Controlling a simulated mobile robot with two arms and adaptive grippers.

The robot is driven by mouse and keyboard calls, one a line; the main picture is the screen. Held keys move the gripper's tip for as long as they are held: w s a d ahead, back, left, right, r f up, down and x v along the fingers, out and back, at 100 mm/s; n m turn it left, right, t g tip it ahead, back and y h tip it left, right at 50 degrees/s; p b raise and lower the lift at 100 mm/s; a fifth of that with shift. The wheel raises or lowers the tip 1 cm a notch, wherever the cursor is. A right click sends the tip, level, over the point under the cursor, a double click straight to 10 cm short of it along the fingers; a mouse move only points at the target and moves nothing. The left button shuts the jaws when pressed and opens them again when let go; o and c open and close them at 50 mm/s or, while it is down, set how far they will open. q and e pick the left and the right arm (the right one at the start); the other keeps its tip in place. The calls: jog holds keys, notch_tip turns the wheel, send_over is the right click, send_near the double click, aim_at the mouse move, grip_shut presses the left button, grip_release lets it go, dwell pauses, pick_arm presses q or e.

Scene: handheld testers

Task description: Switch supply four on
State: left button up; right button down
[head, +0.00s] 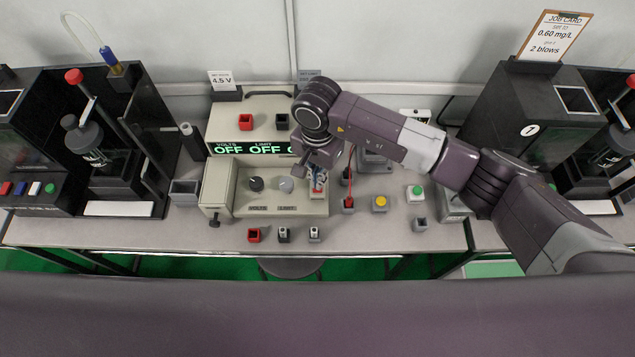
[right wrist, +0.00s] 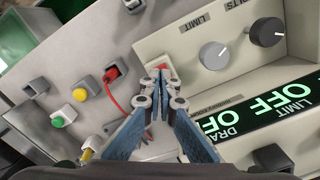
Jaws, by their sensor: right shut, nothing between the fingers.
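The beige supply (head: 214,182) stands on the bench left of centre. Its dark display (head: 248,149) reads OFF in green; it also shows in the right wrist view (right wrist: 262,112). A black knob (head: 256,184) and a grey knob (head: 286,185) sit on its front part. My right gripper (head: 318,188) is shut and empty, pointing down at the right end of that panel. In the right wrist view its fingertips (right wrist: 157,75) are right by a red switch (right wrist: 163,67), partly hidden by them; I cannot tell whether they touch. No supply number is readable. My left gripper is out of view.
A red lead (right wrist: 113,92) runs beside the supply's right side. A yellow button (head: 380,203) and a green button (head: 415,192) stand to the right. Small sockets, one red (head: 254,235), line the front edge. A card (head: 222,80) reading 4.5 V stands behind.

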jog(key=shift+f+b, duration=1.25)
jog(key=shift+b, duration=0.1)
dwell(0.9)
jog(key=shift+r, duration=0.1)
jog(key=shift+r+p, duration=0.65)
jog(key=shift+r, duration=0.5)
jog(key=shift+r+p, duration=0.8)
jog(key=shift+r, duration=1.5)
